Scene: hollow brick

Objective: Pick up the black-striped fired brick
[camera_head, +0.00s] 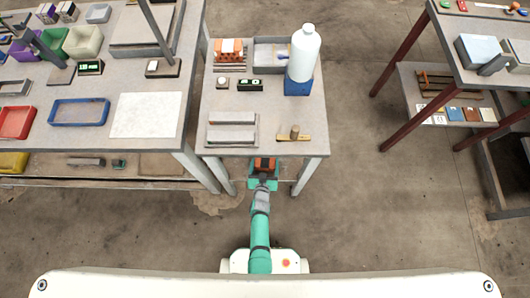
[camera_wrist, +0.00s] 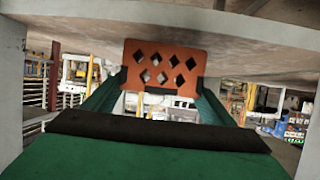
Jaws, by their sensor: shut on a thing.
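My gripper (camera_head: 263,172) is shut on an orange-red hollow brick (camera_head: 265,162) just in front of the middle table's front edge. In the wrist view the brick (camera_wrist: 160,68) sits between my two green fingers (camera_wrist: 161,90), its face with several diamond-shaped holes towards the camera. Dark pads touch its two ends. I cannot make out a black stripe on the face I see. More orange bricks (camera_head: 229,46) stand at the back left of the table.
The middle table (camera_head: 225,103) has its underside (camera_wrist: 230,35) above the brick in the wrist view, with pale legs on both sides. On it are a white bottle on a blue block (camera_head: 298,86), a grey tray (camera_head: 232,131) and a wooden tool (camera_head: 295,136).

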